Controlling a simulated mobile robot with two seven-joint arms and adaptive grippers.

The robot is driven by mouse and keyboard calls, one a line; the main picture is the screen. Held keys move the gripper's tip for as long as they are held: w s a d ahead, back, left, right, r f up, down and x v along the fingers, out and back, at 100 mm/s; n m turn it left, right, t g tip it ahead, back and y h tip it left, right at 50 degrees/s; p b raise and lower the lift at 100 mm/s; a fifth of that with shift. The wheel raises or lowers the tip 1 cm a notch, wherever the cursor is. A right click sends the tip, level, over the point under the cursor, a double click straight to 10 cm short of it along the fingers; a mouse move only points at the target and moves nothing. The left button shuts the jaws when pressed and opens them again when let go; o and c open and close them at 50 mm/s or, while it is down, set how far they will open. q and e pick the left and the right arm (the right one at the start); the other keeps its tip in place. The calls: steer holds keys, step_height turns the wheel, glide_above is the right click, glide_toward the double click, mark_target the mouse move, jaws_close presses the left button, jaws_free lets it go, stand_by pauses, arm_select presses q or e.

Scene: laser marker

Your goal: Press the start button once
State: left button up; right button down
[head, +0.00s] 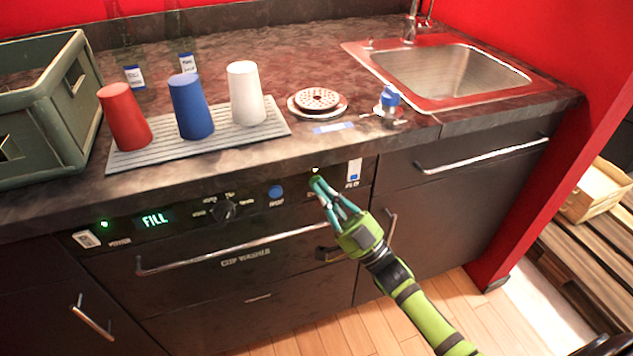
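The dark cup washer front panel (180,213) runs along the counter's front edge, with a green FILL display (155,220). My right gripper (318,184) reaches up from the lower right, its teal fingertips together at the panel, right of a blue button (276,193). The fingertips cover the spot where a button with a partly hidden label seems to be. A small light spot shows just above them. I cannot tell whether they touch or press it. I see nothing held between the fingers. My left gripper is not in view.
Red (126,117), blue (190,107) and white (246,94) cups stand upside down on a ridged mat (170,147). A round rinser (318,100), a blue-topped fitting (389,101) and a sink (450,72) are to the right. A green crate (48,115) stands left.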

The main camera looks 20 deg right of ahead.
steer(key=shift+s+p, duration=0.4)
steer(key=shift+s, duration=0.35)
steer(key=s+p, duration=0.2)
steer(key=s, duration=0.3)
stand_by(0.3)
stand_by(0.7)
